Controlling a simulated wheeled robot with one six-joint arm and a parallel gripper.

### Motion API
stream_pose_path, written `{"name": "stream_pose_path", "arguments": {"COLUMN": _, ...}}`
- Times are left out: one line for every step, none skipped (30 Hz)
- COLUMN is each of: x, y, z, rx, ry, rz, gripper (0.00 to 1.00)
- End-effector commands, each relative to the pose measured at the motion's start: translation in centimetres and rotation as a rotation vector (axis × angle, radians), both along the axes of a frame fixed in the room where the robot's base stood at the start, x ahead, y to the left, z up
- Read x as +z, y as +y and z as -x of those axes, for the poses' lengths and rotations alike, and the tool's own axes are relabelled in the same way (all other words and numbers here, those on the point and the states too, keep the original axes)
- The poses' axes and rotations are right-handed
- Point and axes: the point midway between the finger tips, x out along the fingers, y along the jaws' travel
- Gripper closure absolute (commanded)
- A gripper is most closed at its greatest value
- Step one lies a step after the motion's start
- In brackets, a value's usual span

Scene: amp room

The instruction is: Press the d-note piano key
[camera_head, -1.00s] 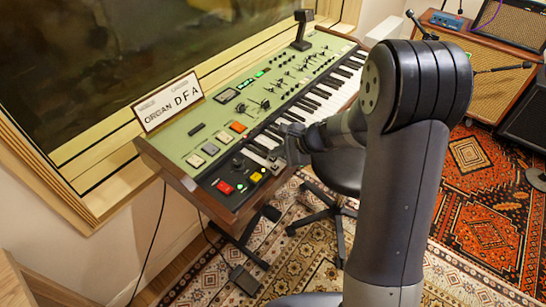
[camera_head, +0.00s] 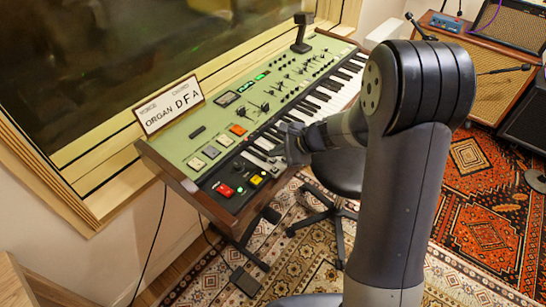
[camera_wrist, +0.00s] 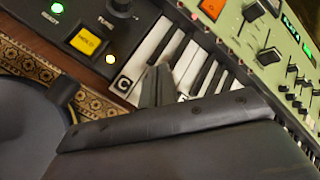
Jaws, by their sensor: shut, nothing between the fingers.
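The green organ (camera_head: 213,135) stands against the window, with its row of black and white keys (camera_head: 322,103) facing me. In the wrist view, a white key with a black "C" label (camera_wrist: 123,82) is at the left end of the keys. My gripper (camera_wrist: 158,72) is shut and empty, with its fingertips over the white keys just right of the C-labelled key. It hides parts of those keys, and I cannot tell whether it touches one. The head view also shows my gripper (camera_head: 279,158) at the near-left end of the keyboard.
A sign reading "ORGAN DFA" (camera_head: 168,105) stands on the organ's left end. Lit red and yellow buttons (camera_head: 240,186) lie left of the keys. A dark stool (camera_head: 338,171) is below the keyboard, and amplifiers (camera_head: 494,75) stand at the right.

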Motion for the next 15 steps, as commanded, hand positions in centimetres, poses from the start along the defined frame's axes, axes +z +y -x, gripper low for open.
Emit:
{"name": "stream_pose_path", "arguments": {"x": 0.39, "y": 0.00, "z": -0.01, "rx": 0.000, "ry": 0.000, "rz": 0.000, "gripper": 1.00}}
{"name": "stream_pose_path", "arguments": {"x": 0.42, "y": 0.00, "z": 0.00, "rx": 0.000, "ry": 0.000, "rz": 0.000, "gripper": 1.00}}
{"name": "stream_pose_path", "arguments": {"x": 0.42, "y": 0.00, "z": 0.00, "rx": 0.000, "ry": 0.000, "rz": 0.000, "gripper": 1.00}}
{"name": "stream_pose_path", "arguments": {"x": 0.40, "y": 0.00, "z": 0.00, "rx": 0.000, "ry": 0.000, "rz": 0.000, "gripper": 1.00}}
{"name": "stream_pose_path", "arguments": {"x": 0.37, "y": 0.00, "z": 0.00, "rx": 0.000, "ry": 0.000, "rz": 0.000, "gripper": 1.00}}
{"name": "stream_pose_path", "arguments": {"x": 0.34, "y": 0.00, "z": 0.01, "rx": 0.000, "ry": 0.000, "rz": 0.000, "gripper": 1.00}}
{"name": "stream_pose_path", "arguments": {"x": 0.34, "y": 0.00, "z": 0.00, "rx": 0.000, "ry": 0.000, "rz": 0.000, "gripper": 1.00}}
{"name": "stream_pose_path", "arguments": {"x": 0.34, "y": 0.00, "z": 0.00, "rx": 0.000, "ry": 0.000, "rz": 0.000, "gripper": 1.00}}
{"name": "stream_pose_path", "arguments": {"x": 0.34, "y": 0.00, "z": 0.00, "rx": 0.000, "ry": 0.000, "rz": 0.000, "gripper": 1.00}}
{"name": "stream_pose_path", "arguments": {"x": 0.35, "y": 0.00, "z": 0.00, "rx": 0.000, "ry": 0.000, "rz": 0.000, "gripper": 1.00}}
{"name": "stream_pose_path", "arguments": {"x": 0.37, "y": 0.00, "z": 0.00, "rx": 0.000, "ry": 0.000, "rz": 0.000, "gripper": 1.00}}
{"name": "stream_pose_path", "arguments": {"x": 0.47, "y": 0.01, "z": 0.00, "rx": 0.001, "ry": -0.001, "rz": 0.000, "gripper": 1.00}}
{"name": "stream_pose_path", "arguments": {"x": 0.59, "y": 0.00, "z": 0.00, "rx": 0.001, "ry": -0.001, "rz": 0.000, "gripper": 1.00}}
{"name": "stream_pose_path", "arguments": {"x": 0.75, "y": 0.00, "z": -0.01, "rx": 0.001, "ry": -0.001, "rz": 0.000, "gripper": 1.00}}
{"name": "stream_pose_path", "arguments": {"x": 1.04, "y": 0.01, "z": -0.01, "rx": 0.001, "ry": -0.001, "rz": 0.000, "gripper": 1.00}}
